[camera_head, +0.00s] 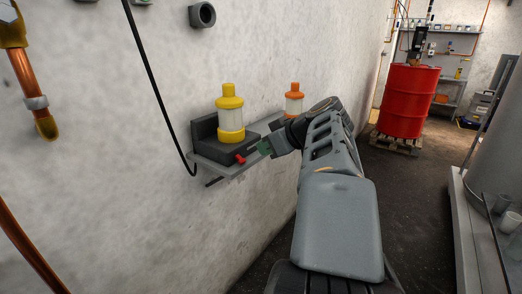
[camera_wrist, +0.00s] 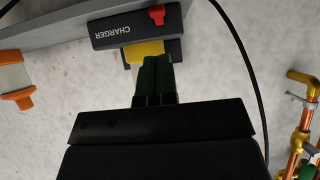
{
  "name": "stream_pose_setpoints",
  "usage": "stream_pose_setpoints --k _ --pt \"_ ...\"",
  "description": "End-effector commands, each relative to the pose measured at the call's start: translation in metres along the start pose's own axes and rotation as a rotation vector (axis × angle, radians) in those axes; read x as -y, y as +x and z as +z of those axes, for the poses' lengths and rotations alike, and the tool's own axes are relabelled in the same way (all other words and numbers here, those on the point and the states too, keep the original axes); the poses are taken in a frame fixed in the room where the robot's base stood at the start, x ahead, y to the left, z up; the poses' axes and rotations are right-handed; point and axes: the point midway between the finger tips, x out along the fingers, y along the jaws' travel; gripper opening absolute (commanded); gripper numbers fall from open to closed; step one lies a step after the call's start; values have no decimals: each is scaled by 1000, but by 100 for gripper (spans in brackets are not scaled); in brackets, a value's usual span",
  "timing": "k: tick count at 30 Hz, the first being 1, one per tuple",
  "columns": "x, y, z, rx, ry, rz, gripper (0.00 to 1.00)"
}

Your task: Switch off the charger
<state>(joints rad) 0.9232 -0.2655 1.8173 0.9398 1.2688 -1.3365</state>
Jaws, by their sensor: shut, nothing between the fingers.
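The charger (camera_head: 232,151) is a dark block on a grey wall shelf, with a yellow-capped clear cylinder (camera_head: 230,115) standing in it. Its red switch (camera_head: 240,159) is on the front. In the wrist view the charger (camera_wrist: 105,32) appears upside down with its label readable, and the red switch (camera_wrist: 157,14) is near its end. My gripper (camera_head: 263,149) is shut and empty, just right of the red switch in the head view. In the wrist view my gripper's dark green fingertips (camera_wrist: 155,60) overlap the yellow part. They appear apart from the switch; contact with the charger is unclear.
An orange-capped cylinder (camera_head: 294,98) stands farther along the shelf (camera_head: 220,167). A black cable (camera_head: 153,90) hangs down the wall to the shelf. Copper pipes (camera_head: 27,75) are at left. A red drum (camera_head: 406,101) on a pallet stands at back right.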

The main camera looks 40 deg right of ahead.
Motion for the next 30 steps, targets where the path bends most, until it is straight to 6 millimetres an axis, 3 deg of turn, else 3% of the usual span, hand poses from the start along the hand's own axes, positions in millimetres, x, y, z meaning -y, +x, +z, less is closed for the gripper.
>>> stream_pose_setpoints --k 7,25,30 --pt "-1 -12 -1 0 0 0 0" --pt "0 -12 -1 2 1 -1 0" --pt "23 -6 -14 80 61 -37 0"
